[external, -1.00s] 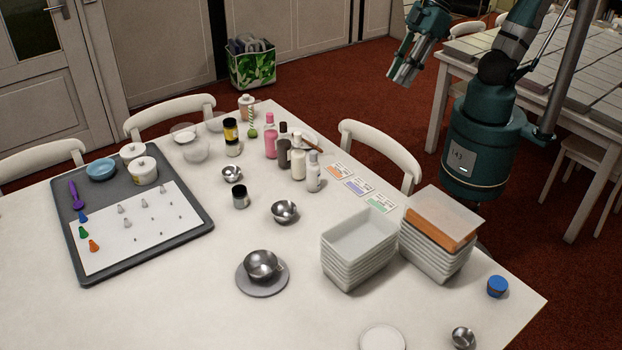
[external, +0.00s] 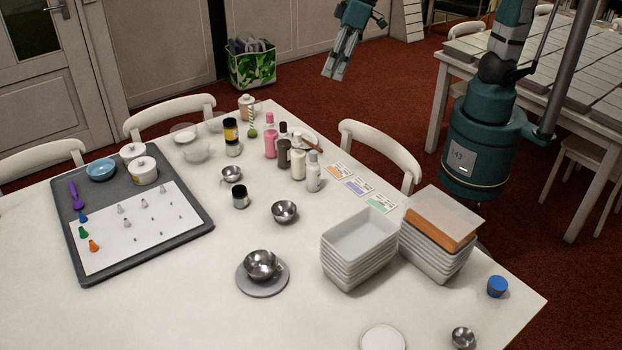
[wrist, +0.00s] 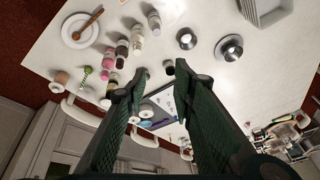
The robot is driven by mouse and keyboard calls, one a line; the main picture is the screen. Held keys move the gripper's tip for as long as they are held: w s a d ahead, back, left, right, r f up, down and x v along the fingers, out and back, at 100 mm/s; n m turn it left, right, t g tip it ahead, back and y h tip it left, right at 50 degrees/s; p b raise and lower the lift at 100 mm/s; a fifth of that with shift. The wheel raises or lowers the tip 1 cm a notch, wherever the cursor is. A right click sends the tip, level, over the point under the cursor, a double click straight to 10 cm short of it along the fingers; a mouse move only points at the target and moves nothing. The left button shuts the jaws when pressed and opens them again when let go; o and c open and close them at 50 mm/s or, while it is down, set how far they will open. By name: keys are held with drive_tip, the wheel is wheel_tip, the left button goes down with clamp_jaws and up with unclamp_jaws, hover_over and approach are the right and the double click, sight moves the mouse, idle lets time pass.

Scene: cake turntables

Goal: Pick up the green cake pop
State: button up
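The green cake pop (external: 252,132) stands at the far side of the white table, its green ball low and its striped stick pointing up. In the wrist view the green cake pop (wrist: 87,72) lies left of my fingers. My gripper (external: 333,72) is in the air beyond the table's far edge, to the right of the cake pop and apart from it. In the wrist view my gripper (wrist: 160,71) has its two fingers spread with nothing held between them.
Pink bottle (external: 270,145), dark bottle (external: 284,153) and white bottle (external: 314,178) stand just right of the cake pop. A yellow-and-black jar (external: 231,131) is close on its left. A lidded jar (external: 246,107) stands behind it. A white chair (external: 381,146) is at the far edge.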

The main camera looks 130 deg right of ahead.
drive_tip(key=w+d+f+m+g, duration=0.1)
drive_tip(key=w+d+f+m, duration=0.15)
drive_tip(key=d, duration=0.35)
drive_tip(key=w+d+f+m, duration=0.1)
drive_tip(key=w+d+f, duration=0.15)
drive_tip(key=d, duration=0.35)
drive_tip(key=m+g+y, duration=0.1)
drive_tip(key=m+g, duration=0.2)
drive_tip(key=m, duration=0.4)
hover_over(252, 130)
drive_tip(key=shift+n, duration=0.25)
drive_tip(key=f, duration=2.1)
drive_tip(key=shift+d, duration=0.25)
drive_tip(key=shift+s+d+f, duration=0.15)
drive_tip(key=shift+d+f, duration=0.1)
drive_tip(key=shift+f, duration=1.25)
drive_tip(key=shift+a+f, duration=0.15)
drive_tip(key=shift+f, duration=2.45)
